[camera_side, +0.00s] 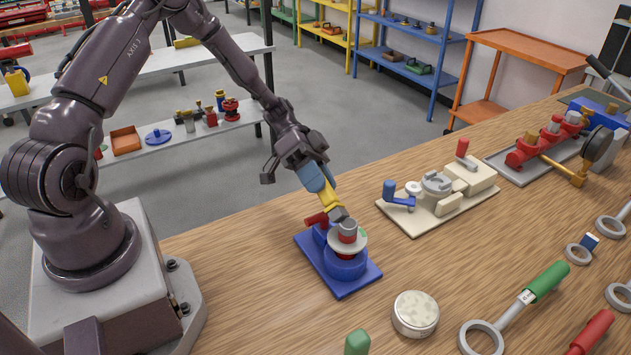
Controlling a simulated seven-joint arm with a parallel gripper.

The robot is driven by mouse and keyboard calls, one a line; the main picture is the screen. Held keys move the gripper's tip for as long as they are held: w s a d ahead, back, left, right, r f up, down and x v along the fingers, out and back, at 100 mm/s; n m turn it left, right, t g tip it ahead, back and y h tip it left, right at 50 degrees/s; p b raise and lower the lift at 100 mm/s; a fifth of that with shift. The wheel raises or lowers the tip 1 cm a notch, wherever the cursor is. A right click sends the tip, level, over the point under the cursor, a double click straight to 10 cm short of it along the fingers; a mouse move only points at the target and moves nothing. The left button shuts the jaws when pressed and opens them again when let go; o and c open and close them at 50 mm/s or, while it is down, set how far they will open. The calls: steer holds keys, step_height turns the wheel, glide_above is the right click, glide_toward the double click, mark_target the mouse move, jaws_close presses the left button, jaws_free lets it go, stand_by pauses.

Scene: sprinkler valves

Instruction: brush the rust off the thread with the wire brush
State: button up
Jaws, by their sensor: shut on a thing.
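My gripper (309,168) is shut on a tool with a blue handle, a yellow section (328,199) and a grey end, which I take for the wire brush. The tool slants down to the right. Its grey end is at the top of a valve part (348,234) with a grey cap and a red body; whether they touch I cannot tell. The part stands upright in a blue fixture (345,283) on the wooden bench, with a pale disc around it and a red handle at its left. The thread and any rust are too small to make out.
A cream fixture plate (437,205) with clamps lies right of the blue fixture. A round tin (415,313) and a green-handled ring tool (515,308) lie in front. Red valves (545,140) stand at the back right. Bare wood lies left of the blue fixture.

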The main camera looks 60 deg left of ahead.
steer(key=shift+w, duration=0.65)
steer(key=shift+s, duration=1.1)
steer(key=shift+w, duration=0.1)
steer(key=shift+w, duration=1)
steer(key=shift+s, duration=1.1)
